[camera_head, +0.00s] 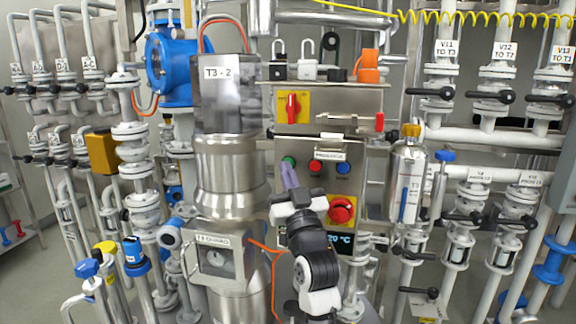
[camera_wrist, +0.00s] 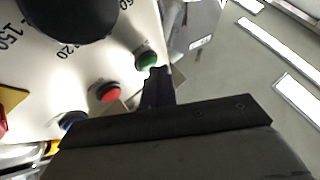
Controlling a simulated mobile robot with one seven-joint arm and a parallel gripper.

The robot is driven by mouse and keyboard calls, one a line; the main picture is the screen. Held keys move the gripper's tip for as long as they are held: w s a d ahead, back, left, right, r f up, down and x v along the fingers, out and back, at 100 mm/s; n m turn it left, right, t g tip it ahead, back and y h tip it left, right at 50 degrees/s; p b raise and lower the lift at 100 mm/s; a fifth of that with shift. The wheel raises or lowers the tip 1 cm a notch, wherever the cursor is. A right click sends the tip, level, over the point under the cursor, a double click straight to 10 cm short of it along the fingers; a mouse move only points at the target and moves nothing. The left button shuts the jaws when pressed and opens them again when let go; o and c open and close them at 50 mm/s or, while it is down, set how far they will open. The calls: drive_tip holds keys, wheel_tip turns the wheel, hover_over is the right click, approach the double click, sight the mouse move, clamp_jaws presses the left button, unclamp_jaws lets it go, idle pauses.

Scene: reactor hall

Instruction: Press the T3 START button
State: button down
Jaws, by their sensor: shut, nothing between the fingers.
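A control panel (camera_head: 364,180) carries a row of three round buttons: a green button (camera_head: 289,161), a red button (camera_head: 316,166) and a blue button (camera_head: 343,168). Their small labels are too small to read, so START is not legible. My gripper (camera_head: 286,168) is shut and empty, its fingertips just below the green button in the head view. In the wrist view, my gripper (camera_wrist: 160,72) has its tips right beside the green button (camera_wrist: 147,61); I cannot tell whether they touch. The red button (camera_wrist: 109,92) and blue button (camera_wrist: 72,120) show there too.
A large red emergency-type knob (camera_head: 341,209) sits low on the panel, near my wrist. A red switch on a yellow plate (camera_head: 292,107) is above. The steel T3-2 vessel (camera_head: 231,165) stands close left, a metal bottle (camera_head: 406,180) right.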

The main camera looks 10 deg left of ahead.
drive_tip(key=shift+w, duration=0.2)
drive_tip(key=shift+s, duration=0.15)
idle(0.4)
drive_tip(key=shift+s, duration=0.6)
drive_tip(key=shift+s, duration=2.55)
